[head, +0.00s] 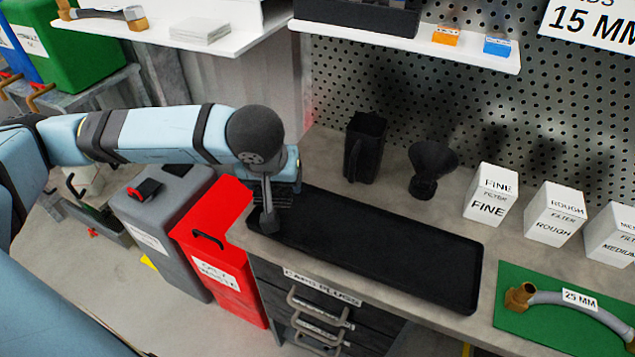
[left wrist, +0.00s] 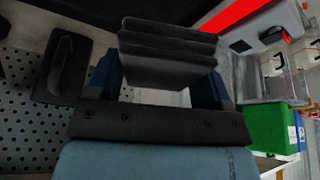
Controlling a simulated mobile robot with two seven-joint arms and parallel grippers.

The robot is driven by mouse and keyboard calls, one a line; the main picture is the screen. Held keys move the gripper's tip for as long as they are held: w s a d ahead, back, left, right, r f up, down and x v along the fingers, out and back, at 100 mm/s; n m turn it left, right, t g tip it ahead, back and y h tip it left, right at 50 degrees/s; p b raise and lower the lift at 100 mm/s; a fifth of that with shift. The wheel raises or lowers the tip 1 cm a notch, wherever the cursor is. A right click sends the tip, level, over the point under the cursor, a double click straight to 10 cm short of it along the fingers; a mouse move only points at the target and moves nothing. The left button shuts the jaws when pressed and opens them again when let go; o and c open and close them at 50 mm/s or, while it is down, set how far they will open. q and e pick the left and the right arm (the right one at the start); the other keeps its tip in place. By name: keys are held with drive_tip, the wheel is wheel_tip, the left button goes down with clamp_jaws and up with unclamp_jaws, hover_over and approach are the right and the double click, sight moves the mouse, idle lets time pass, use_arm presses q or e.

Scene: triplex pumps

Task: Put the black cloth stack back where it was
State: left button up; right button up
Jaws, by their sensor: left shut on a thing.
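The black cloth stack (left wrist: 168,55) is a pile of several dark folded layers, seen close up in the left wrist view between the two blue fingers. My left gripper (left wrist: 160,85) is shut on it. In the head view my left gripper (head: 270,205) is at the left end of the long black tray (head: 400,252) on the workbench. A small dark part of the stack (head: 287,194) shows beside the gripper there, mostly hidden by it. I cannot tell whether the stack touches the tray. My right gripper is in neither view.
A black jug (head: 363,148) and black funnel (head: 432,168) stand behind the tray. White filter boxes (head: 490,194) and a green mat (head: 512,318) lie to the right. A red bin (head: 212,240) stands left of the bench. White cloths (head: 200,30) lie on the upper left shelf.

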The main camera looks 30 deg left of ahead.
use_arm(q)
drive_tip(key=shift+s+a+f+b, duration=0.15)
drive_tip(key=shift+f+b, duration=0.1)
drive_tip(key=shift+f, duration=0.3)
drive_tip(key=shift+s+a+f+b, duration=0.1)
drive_tip(key=shift+s+f+b, duration=0.1)
drive_tip(key=shift+f, duration=0.3)
approach(317, 159)
drive_tip(key=shift+w+a+f, duration=0.2)
drive_tip(key=shift+w+f, duration=0.1)
drive_tip(key=shift+w, duration=0.2)
drive_tip(key=shift+w+a+f, duration=0.15)
drive_tip(key=shift+w+f, duration=0.2)
drive_tip(key=shift+w, duration=0.15)
wheel_tip(317, 159, down, 5)
drive_tip(key=shift+w+r, duration=0.1)
drive_tip(key=shift+w, duration=0.1)
